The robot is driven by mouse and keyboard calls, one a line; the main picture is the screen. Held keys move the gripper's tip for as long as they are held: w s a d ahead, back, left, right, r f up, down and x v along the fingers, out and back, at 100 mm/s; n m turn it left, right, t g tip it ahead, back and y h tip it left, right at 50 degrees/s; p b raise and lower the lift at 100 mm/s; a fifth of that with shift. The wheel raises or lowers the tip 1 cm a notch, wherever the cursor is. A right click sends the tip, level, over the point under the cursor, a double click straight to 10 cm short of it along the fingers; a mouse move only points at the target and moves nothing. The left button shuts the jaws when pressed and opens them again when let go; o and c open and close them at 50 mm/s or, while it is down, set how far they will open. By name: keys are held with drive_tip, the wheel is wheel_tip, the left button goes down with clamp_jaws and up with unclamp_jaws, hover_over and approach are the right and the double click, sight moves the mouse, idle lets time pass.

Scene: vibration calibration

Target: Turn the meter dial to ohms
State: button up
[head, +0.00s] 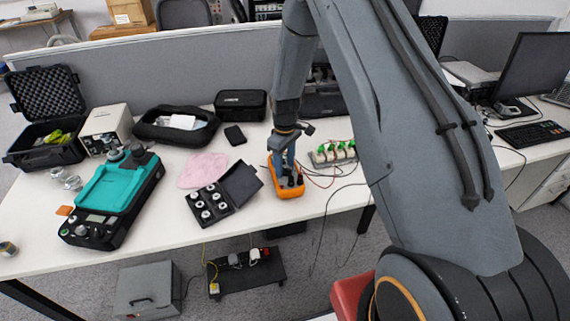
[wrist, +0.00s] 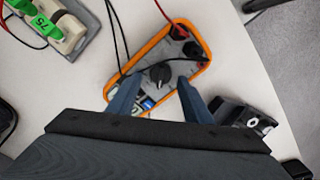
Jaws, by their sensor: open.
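The meter (head: 287,183) has an orange rim and lies on the white table in the head view, under my gripper (head: 284,160). In the wrist view the meter (wrist: 190,50) lies tilted on the table, with its round black dial (wrist: 159,75) near the middle of its face. My gripper (wrist: 155,95) is open, with one blue-grey finger to each side of the dial and a gap between. I cannot tell whether the fingertips touch the meter. Leads run from the far end of the meter. The dial's markings are too small to read, and its lower face is partly hidden.
A black case of metal parts (head: 212,203) stands close left of the meter. A power strip with green-tagged plugs (head: 333,152) is to its right, with loose cables around. A teal-topped device (head: 108,190) stands farther left.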

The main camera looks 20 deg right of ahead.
drive_tip(key=shift+c, duration=0.3)
drive_tip(key=c, duration=1)
drive_tip(key=shift+m, duration=0.3)
drive_tip(key=m+b, duration=0.2)
drive_tip(key=m, duration=0.1)
drive_tip(key=shift+w+d, duration=0.1)
drive_tip(key=shift+d, duration=0.05)
drive_tip(key=shift+d+m+b, duration=0.1)
drive_tip(key=shift+m+b, duration=0.5)
drive_tip(key=shift+m, duration=1.5)
drive_tip(key=o, duration=1.1)
drive_tip(key=shift+c, duration=0.2)
